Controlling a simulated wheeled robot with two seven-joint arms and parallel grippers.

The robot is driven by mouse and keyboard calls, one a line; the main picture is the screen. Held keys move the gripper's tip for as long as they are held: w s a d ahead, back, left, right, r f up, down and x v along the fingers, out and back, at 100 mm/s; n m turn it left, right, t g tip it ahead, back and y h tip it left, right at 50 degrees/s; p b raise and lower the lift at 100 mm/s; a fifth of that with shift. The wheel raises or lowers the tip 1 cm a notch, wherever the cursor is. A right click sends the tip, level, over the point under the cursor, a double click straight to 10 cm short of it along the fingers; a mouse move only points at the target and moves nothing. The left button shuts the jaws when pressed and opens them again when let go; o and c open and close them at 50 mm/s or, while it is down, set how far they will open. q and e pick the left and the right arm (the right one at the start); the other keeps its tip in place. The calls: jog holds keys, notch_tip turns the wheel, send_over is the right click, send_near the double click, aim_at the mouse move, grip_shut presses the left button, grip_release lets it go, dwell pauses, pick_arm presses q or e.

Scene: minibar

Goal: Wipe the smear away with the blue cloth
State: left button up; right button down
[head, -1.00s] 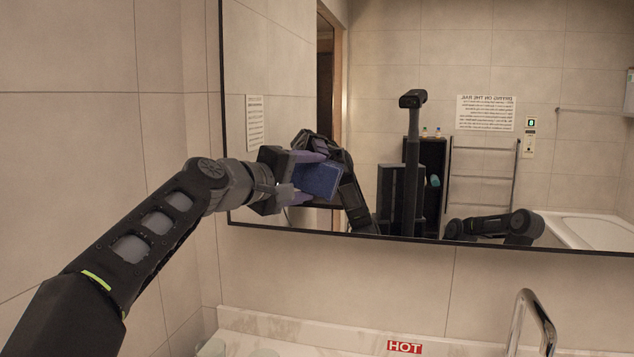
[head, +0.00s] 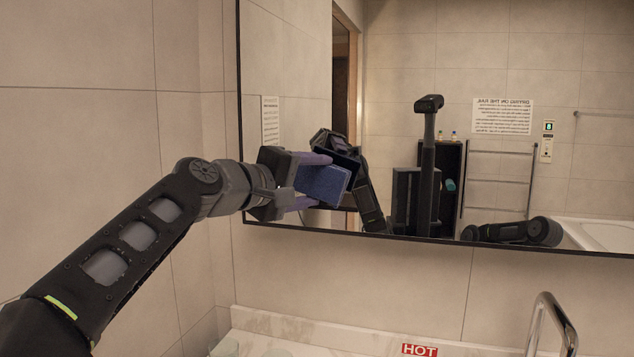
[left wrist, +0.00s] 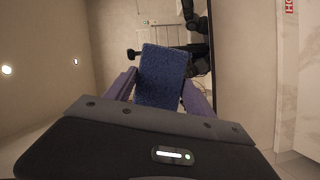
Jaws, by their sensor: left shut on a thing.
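The blue cloth (head: 322,184) is a folded block in front of the mirror (head: 470,185), near its lower left corner. My left gripper (head: 314,180) is shut on it, one purple finger above and one below. In the left wrist view the cloth (left wrist: 160,76) sits between the two fingers, with the mirror behind it. I cannot tell whether the cloth touches the glass. I cannot make out a smear; the cloth, gripper and reflections cover that part of the mirror. My right gripper is not directly in view.
Below the mirror is a pale counter (head: 275,325) with a red HOT label (head: 419,350) and a metal tap (head: 552,318). A tiled wall closes the left side. The mirror reflects my body, a towel rail and a bathtub.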

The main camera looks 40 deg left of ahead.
pick_arm(q)
jog(key=shift+s+d, duration=0.2)
jog(key=shift+s, duration=0.25)
jog(key=shift+s, duration=0.1)
jog(key=shift+s+d+b, duration=0.2)
jog(key=shift+s+d, duration=0.05)
jog(key=shift+s, duration=0.45)
jog(key=shift+s+d+b, duration=0.15)
jog(key=shift+s+d, duration=0.1)
jog(key=shift+s, duration=0.4)
